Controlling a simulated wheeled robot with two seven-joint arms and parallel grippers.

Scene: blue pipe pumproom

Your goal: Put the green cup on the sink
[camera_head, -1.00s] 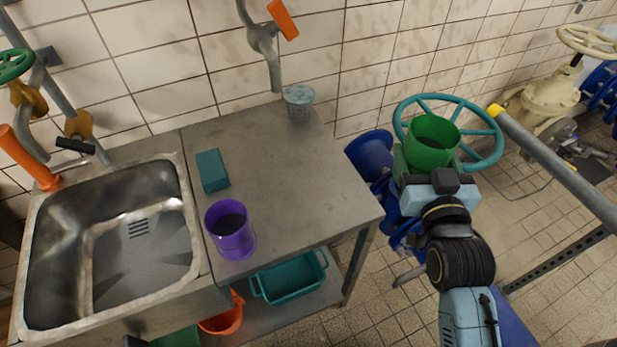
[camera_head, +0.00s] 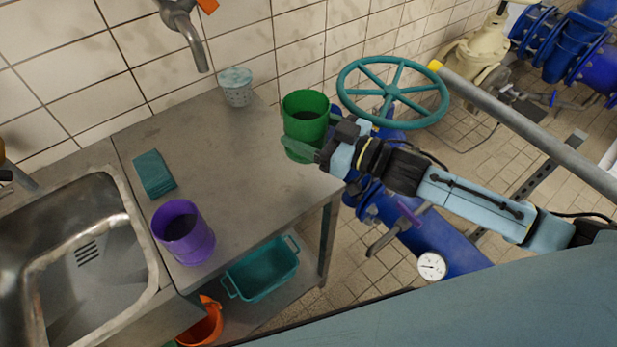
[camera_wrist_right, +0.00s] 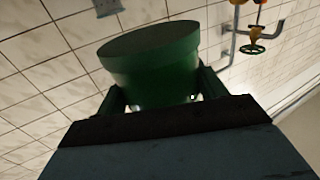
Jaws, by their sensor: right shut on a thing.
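The green cup (camera_head: 305,112) is upright in my right gripper (camera_head: 306,146), over the right edge of the steel counter. The gripper is shut on it, with fingers on both sides of the cup. In the right wrist view the green cup (camera_wrist_right: 150,65) sits between the fingers (camera_wrist_right: 160,103). The steel sink basin (camera_head: 85,262) is at the left of the head view, with the steel counter (camera_head: 225,140) joined to its right side. My left gripper is not in view.
On the counter stand a purple cup (camera_head: 184,232), a teal sponge block (camera_head: 154,174) and a pale perforated cup (camera_head: 236,87). A teal tub (camera_head: 262,270) and an orange bucket (camera_head: 202,322) are below. A teal handwheel (camera_head: 393,92) stands right of the counter. The counter's middle is clear.

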